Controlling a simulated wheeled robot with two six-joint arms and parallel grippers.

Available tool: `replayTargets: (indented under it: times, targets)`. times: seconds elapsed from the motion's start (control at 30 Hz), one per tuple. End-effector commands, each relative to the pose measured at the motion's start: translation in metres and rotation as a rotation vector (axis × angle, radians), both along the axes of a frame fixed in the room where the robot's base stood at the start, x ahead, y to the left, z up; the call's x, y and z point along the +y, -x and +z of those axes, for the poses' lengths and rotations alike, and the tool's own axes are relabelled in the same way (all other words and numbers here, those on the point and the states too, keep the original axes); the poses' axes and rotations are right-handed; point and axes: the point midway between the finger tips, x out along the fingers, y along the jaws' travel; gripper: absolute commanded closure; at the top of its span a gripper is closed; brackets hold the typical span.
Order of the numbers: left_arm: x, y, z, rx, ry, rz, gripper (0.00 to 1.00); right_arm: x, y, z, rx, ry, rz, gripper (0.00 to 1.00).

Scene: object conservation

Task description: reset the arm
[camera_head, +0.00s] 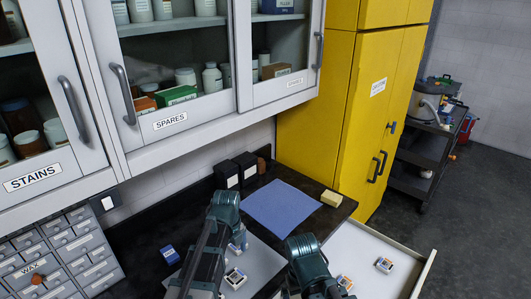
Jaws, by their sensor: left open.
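My left arm comes up from the bottom. Its gripper (238,243) is small and partly hidden behind the arm's teal wrist, over the grey mat (262,262). It is open, with nothing seen in it. A small white and dark boxy part (235,278) lies on the mat just below it, apart from the fingers. My right arm (308,262) stands to the right, by the open drawer (365,245); its gripper fingers do not show.
The drawer holds small boxy parts (384,265). A blue cloth (283,208), yellow block (331,198), black boxes (227,175) and a blue box (170,255) are on the dark counter. Grey wall cabinets (190,125) hang above; a yellow cabinet (310,130) stands behind.

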Motion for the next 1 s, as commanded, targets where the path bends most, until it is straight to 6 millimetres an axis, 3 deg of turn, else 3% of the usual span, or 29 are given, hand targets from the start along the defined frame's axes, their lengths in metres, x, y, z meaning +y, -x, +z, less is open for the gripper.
replayTargets:
  times: [1.0]
  targets:
    - [0.000,0.000,-0.116,0.000,0.000,0.000,0.00,0.000,0.000,-0.116,0.000,0.001,0.000,0.00]
